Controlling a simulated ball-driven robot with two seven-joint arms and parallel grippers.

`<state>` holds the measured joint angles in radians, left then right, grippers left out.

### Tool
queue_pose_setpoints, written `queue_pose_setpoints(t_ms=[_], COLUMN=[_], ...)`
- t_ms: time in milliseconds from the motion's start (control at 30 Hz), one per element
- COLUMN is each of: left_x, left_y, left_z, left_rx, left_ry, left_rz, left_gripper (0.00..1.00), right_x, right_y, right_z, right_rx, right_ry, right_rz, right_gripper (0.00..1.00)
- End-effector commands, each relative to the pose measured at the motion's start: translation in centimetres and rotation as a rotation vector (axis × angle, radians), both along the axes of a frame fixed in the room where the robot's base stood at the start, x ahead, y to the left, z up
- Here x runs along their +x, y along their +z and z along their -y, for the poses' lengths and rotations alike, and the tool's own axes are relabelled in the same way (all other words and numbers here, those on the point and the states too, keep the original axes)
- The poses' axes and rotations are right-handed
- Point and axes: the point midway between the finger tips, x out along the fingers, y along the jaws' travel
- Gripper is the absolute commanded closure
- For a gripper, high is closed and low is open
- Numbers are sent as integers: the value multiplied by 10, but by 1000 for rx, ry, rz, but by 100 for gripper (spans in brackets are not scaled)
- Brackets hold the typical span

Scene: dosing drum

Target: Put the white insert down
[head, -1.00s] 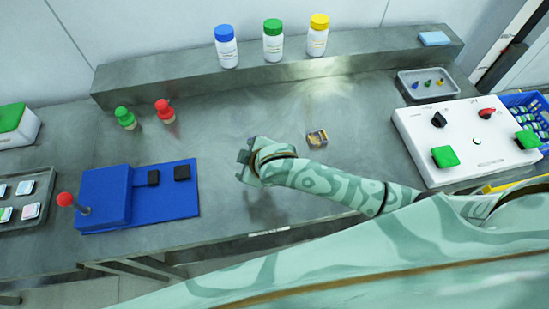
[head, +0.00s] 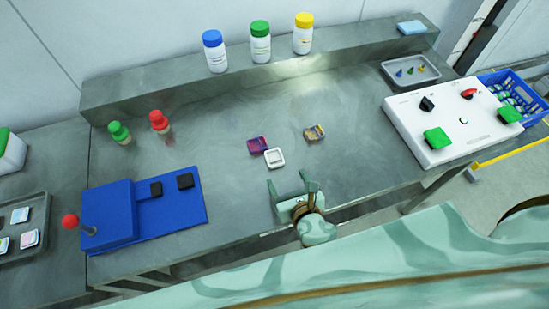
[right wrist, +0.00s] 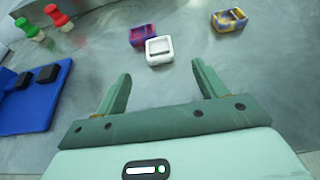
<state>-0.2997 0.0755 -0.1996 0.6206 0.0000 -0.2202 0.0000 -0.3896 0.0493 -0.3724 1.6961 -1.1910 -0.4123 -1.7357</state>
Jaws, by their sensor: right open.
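The white insert (head: 274,158) lies on the grey table, a small square frame with a raised rim. It also shows in the right wrist view (right wrist: 159,50), ahead of the fingers. A purple and red piece (head: 257,144) lies close behind it, at its upper left; I cannot tell whether they touch. My right gripper (head: 293,184) is open and empty, just in front of the white insert and apart from it. In the right wrist view its two fingers (right wrist: 162,84) stand wide with bare table between them. My left gripper is not in view.
A yellow and grey piece (head: 314,132) lies to the right. A blue press (head: 110,212) with a red knob stands left, and green (head: 119,132) and red (head: 159,121) stamps stand behind it. A white control box (head: 455,125) stands right. Bottles line the back ledge (head: 150,90). The middle table is mostly clear.

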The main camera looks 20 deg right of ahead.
Motion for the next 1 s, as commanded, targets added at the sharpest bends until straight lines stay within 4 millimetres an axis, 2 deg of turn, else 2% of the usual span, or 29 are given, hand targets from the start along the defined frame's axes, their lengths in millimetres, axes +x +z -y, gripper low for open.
queue_pose_setpoints(t_ms=[100,367,600,900,1000], left_x=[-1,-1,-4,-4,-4], left_y=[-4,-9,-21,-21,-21], left_z=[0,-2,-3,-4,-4], left_rx=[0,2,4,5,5], left_ry=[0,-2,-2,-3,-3], left_rz=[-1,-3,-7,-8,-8], left_gripper=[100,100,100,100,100], right_x=[23,45,78,83,83], right_y=[-11,-22,-40,-41,-41], right_z=[-1,-2,-5,-5,-5], right_rx=[3,3,4,3,3], right_ry=[0,-1,-1,0,0], right_rz=[0,-1,-1,-1,-1], right_gripper=[29,29,29,29,57])
